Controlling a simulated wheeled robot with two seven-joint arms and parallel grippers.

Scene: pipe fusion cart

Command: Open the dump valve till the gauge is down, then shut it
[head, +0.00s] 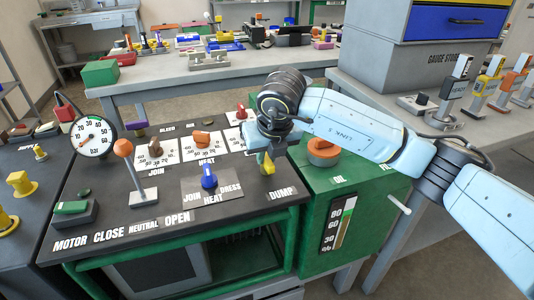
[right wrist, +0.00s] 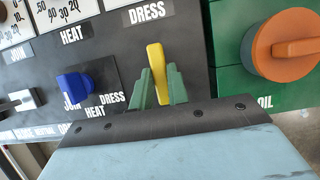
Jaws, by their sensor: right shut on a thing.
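The dump valve's yellow handle (head: 269,163) stands on the black panel above the DUMP label. In the right wrist view the yellow handle (right wrist: 157,72) sits between the two green fingers of my right gripper (right wrist: 161,86), and the gripper is shut on it. In the head view my right gripper (head: 266,155) reaches down to it, partly hidden by the arm. The round white gauge (head: 95,137) stands at the panel's left. Its red needle seems to point to the lower left, but the exact reading is too small to tell. My left gripper is not in view.
A blue knob (head: 208,178) is just left of the yellow handle. An orange oil cap (head: 323,151) is on the green tank to the right. A grey bench (head: 230,73) with several parts stands behind.

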